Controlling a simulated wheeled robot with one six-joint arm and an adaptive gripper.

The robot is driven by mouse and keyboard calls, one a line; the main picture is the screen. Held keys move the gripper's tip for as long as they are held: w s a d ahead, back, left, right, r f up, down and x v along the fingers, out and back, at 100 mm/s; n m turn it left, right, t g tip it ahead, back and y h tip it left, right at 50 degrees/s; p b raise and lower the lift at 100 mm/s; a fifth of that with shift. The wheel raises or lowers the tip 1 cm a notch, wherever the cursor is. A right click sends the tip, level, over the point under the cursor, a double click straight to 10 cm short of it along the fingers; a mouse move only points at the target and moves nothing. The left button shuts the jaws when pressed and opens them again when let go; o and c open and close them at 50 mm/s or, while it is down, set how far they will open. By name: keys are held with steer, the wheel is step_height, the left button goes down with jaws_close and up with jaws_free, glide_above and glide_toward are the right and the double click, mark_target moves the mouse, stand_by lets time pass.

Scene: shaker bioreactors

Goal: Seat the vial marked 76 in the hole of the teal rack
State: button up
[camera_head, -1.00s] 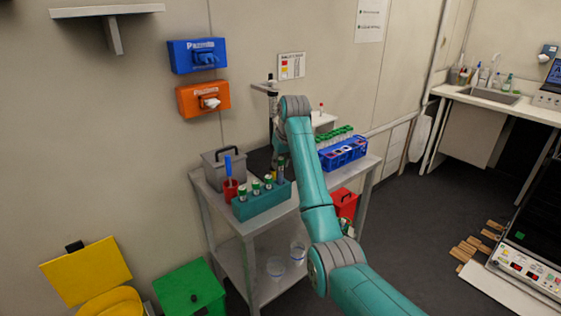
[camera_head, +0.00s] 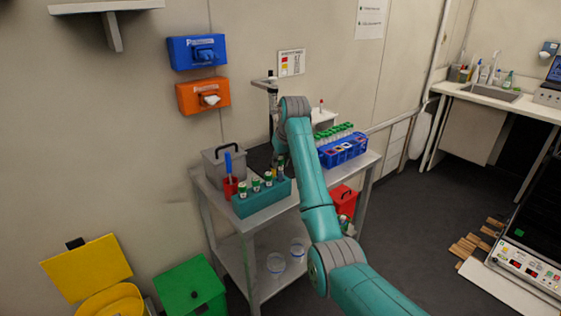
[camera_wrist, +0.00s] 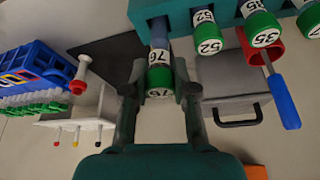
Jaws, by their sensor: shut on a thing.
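The vial marked 76 (camera_wrist: 158,76) has a green cap and a white label. My gripper (camera_wrist: 159,88) is shut on it, one finger on each side, in the wrist view. The vial's far end meets the teal rack (camera_wrist: 228,14) at the top of that view; I cannot tell how deep it sits in a hole. In the head view the teal rack (camera_head: 262,205) stands on the cart's front edge, with my gripper (camera_head: 281,166) over its right end. Vials marked 52 (camera_wrist: 209,42) and 35 (camera_wrist: 262,30) stand in the rack beside it.
A red cup with a blue-handled tool (camera_wrist: 283,100) and a grey lidded box (camera_wrist: 228,80) are close to the rack. A blue rack (camera_head: 343,150) of green-capped vials stands at the cart's right. A white stand with pegs (camera_wrist: 80,122) is nearby.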

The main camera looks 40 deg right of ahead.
mark_target(282, 166)
steer(key=shift+f, duration=2.05)
stand_by(2.3)
steer(key=o, duration=0.9)
steer(key=shift+o, duration=0.2)
steer(key=shift+v, duration=3.8)
steer(key=shift+d, duration=0.1)
